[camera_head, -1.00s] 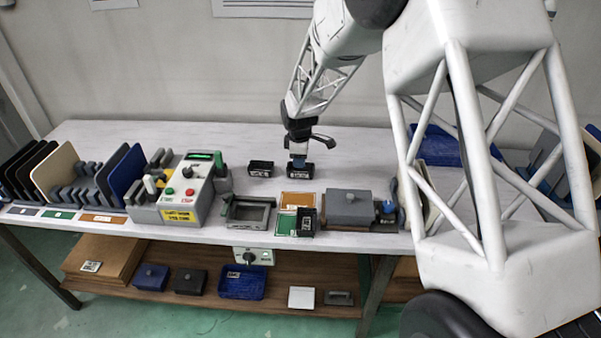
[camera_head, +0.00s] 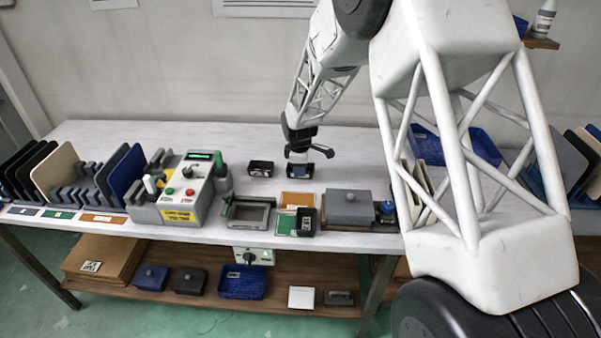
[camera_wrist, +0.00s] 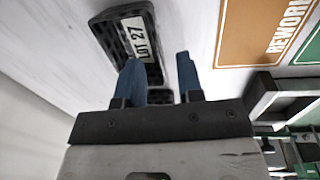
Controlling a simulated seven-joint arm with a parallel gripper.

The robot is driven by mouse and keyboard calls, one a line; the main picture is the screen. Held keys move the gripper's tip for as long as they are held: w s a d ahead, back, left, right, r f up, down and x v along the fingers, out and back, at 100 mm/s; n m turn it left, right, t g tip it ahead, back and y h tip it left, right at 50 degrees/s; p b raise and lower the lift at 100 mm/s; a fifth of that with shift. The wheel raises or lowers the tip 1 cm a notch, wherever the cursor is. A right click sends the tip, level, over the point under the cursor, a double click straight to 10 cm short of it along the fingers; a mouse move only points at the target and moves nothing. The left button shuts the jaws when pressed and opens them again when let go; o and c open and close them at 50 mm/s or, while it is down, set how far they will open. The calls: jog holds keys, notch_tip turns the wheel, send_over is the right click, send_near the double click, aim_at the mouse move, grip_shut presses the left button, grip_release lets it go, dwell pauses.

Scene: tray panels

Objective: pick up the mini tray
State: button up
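The mini tray, a small black tray with a white label, sits on the white table under my gripper in the head view (camera_head: 311,174). A black tray labelled LOT 27 (camera_wrist: 125,35) shows in the wrist view, lying askew to my fingers. My gripper (camera_wrist: 157,60) has its two blue fingers apart, with a gap between them. The left finger overlaps the tray's edge and the right finger is over bare table. A dark piece between the finger bases is mostly hidden. Contact cannot be told. In the head view the fingers (camera_head: 299,166) are low over the table.
Another black tray (camera_head: 261,168) lies to the left. An orange REWORK mat (camera_head: 297,198) and a green mat (camera_head: 286,224) with a dark tray are in front. A grey box (camera_head: 349,203) stands front right, a control box (camera_head: 187,187) at left. The back of the table is clear.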

jog(key=shift+w+f, duration=0.15)
jog(key=shift+f, duration=0.8)
jog(key=shift+w+f, duration=0.1)
jog(key=shift+f, duration=0.8)
grip_shut()
